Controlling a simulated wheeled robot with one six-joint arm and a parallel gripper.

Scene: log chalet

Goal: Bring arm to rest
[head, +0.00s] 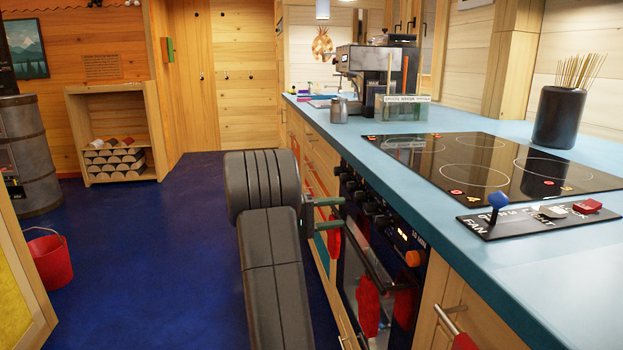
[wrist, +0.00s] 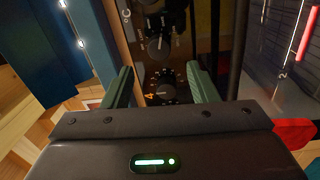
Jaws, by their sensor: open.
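My gripper (head: 341,213) is low in front of the oven (head: 378,240), its green fingers pointing right toward the black control knobs. In the wrist view my gripper (wrist: 163,82) is open, with its two green fingers apart. A black oven knob (wrist: 166,93) shows between the fingers, and I see no thing held. I cannot tell how much space lies between the fingertips and the knob. My dark arm comes up from the bottom middle of the head view, left of the counter front.
The blue counter (head: 460,235) with a black cooktop (head: 480,163) runs along the right. Red oven mitts (head: 367,306) hang at the oven front. A red bucket (head: 50,260) stands on the left. The blue floor (head: 190,210) is open between bucket and arm.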

